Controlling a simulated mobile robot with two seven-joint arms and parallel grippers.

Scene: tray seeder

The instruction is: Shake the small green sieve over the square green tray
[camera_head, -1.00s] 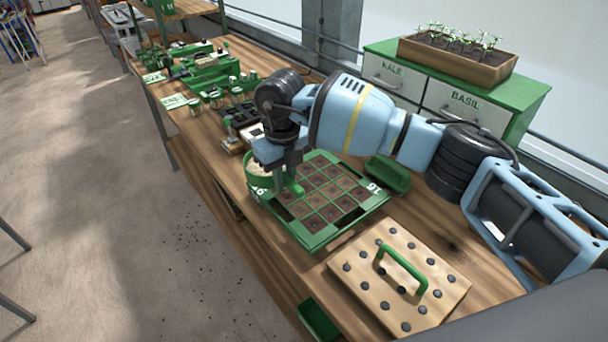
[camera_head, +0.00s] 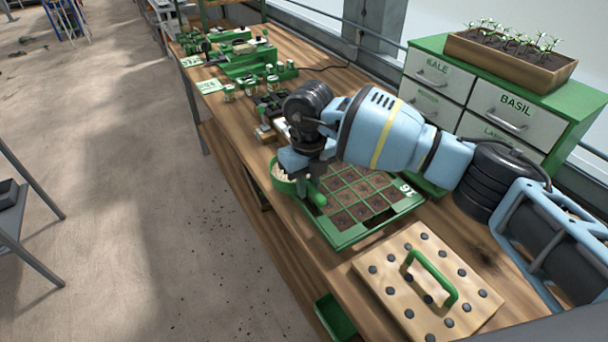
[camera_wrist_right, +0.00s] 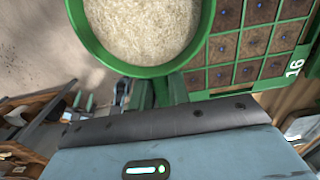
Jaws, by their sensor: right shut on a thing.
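The small green sieve (camera_head: 281,184) hangs at the left corner of the square green tray (camera_head: 345,238), partly beyond its edge. In the right wrist view the sieve (camera_wrist_right: 176,68) is full of pale, grainy material and covers part of the tray (camera_wrist_right: 300,40). The tray is split into several soil-filled cells, with small dark blue dots in the cells in the wrist view. My right gripper (camera_head: 306,180) is shut on the sieve's green handle, its fingers (camera_wrist_right: 150,93) showing below the sieve rim in the wrist view. My left gripper is not in view.
A wooden board with dark pegs and a green handle (camera_head: 432,277) lies in front of the tray. Black pots (camera_head: 270,103) and small jars stand behind it. A green drawer cabinet (camera_head: 500,100) with a planter (camera_head: 510,62) stands at right.

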